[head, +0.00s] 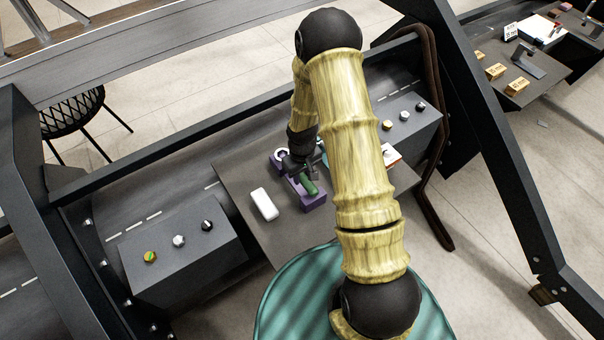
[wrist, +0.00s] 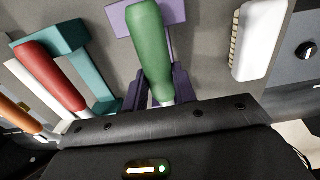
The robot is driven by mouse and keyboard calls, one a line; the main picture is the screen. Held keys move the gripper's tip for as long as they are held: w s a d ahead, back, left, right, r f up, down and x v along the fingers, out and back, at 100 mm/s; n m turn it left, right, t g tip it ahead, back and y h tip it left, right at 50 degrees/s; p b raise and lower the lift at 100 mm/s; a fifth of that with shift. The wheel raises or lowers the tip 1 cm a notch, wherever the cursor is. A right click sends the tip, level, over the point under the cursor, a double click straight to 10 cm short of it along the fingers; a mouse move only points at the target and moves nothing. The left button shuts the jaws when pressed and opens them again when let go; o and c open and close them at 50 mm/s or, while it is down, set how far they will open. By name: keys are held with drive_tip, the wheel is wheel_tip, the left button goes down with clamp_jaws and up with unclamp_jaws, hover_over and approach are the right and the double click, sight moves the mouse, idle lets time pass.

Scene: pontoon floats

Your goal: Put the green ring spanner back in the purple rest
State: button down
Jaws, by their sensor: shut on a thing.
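The green ring spanner shows its green handle (head: 309,186) at the middle of the table, and the handle is large in the wrist view (wrist: 149,50). The purple rest (head: 316,203) lies below and around it, and its parts show behind the handle in the wrist view (wrist: 176,12). My gripper (head: 297,168) is shut on the spanner near the rest. The handle lines up roughly along the rest. I cannot tell whether the spanner touches the rest or hangs just above it. The gripped part is mostly hidden by my gripper.
A teal rest (wrist: 67,37) with a red-handled tool (wrist: 52,78) stands beside the purple one. A white box (head: 264,204) lies on the other side. An orange-handled tool (wrist: 18,114) is farther off. Consoles with knobs (head: 178,240) flank the table (head: 237,177).

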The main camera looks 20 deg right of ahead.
drive_tip(key=shift+f, duration=0.45)
drive_tip(key=c, duration=1)
unclamp_jaws()
drive_tip(key=shift+c, duration=0.2)
drive_tip(key=shift+r, duration=0.1)
wheel_tip(320, 180, up, 17)
drive_tip(key=shift+r+b, duration=0.15)
drive_tip(key=shift+b, duration=0.3)
